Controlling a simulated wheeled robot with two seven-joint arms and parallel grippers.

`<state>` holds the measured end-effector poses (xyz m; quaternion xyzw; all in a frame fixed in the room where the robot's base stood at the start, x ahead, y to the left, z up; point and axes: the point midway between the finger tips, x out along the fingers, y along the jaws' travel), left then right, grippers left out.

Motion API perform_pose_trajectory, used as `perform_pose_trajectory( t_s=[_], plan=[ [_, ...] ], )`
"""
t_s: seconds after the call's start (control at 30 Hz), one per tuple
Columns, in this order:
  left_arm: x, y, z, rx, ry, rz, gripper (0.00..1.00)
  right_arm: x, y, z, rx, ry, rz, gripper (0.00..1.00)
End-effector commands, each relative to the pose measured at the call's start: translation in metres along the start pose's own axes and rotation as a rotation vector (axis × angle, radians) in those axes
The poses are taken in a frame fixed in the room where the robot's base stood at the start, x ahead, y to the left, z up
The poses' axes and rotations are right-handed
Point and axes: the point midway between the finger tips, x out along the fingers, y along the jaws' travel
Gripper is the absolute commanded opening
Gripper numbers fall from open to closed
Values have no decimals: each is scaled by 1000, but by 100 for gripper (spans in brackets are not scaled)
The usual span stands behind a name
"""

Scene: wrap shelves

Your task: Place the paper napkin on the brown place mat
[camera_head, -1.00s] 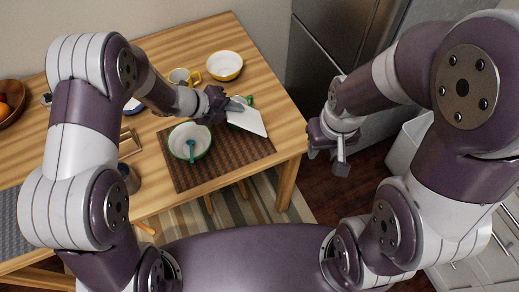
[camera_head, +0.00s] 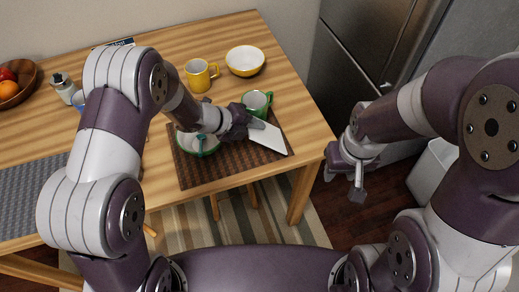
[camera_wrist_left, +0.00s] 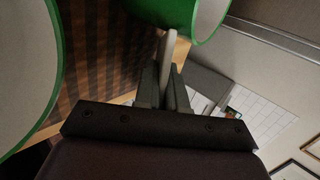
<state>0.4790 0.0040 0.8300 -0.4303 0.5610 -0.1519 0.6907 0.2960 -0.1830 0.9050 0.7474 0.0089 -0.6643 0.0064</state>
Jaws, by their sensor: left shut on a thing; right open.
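The white paper napkin (camera_head: 268,138) is held in my left gripper (camera_head: 248,124), which is shut on it. It hangs flat over the right part of the brown place mat (camera_head: 215,172); I cannot tell whether it touches the mat. In the left wrist view, a thin pale edge of the napkin (camera_wrist_left: 167,47) stands between the fingers (camera_wrist_left: 165,88). My right gripper (camera_head: 350,178) is open and empty, to the right of the table.
A green mug (camera_head: 258,102) stands just behind the napkin. A yellow mug (camera_head: 198,76) and yellow bowl (camera_head: 245,61) stand farther back.

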Motion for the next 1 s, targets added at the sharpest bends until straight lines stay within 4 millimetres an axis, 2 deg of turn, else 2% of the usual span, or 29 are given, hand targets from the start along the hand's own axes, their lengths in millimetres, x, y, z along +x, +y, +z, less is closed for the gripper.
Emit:
perform_pose_trajectory(
  t_s=[0.1, 0.17, 0.2, 0.47, 0.83, 1.0],
  plan=[
    [-1, -1, 0, 0, 0, 0, 0, -1, 0, 0, 0, 0, 0, 43],
    [-1, -1, 0, 0, 0, 0, 23, -1, 0, 0, 0, 0, 0, 43],
    [-1, -1, 0, 0, 0, 0, 27, -1, 0, 0, 0, 0, 0, 43],
    [-3, -2, 0, -1, 0, 0, 27, -3, 0, 0, 0, 0, 0, 43],
    [-63, -7, 0, -3, -1, 0, 27, -53, 0, -6, 0, 0, 0, 43],
    [-80, -3, 0, -1, 0, 1, 27, -66, 0, -8, 0, 0, 0, 43]
  ],
)
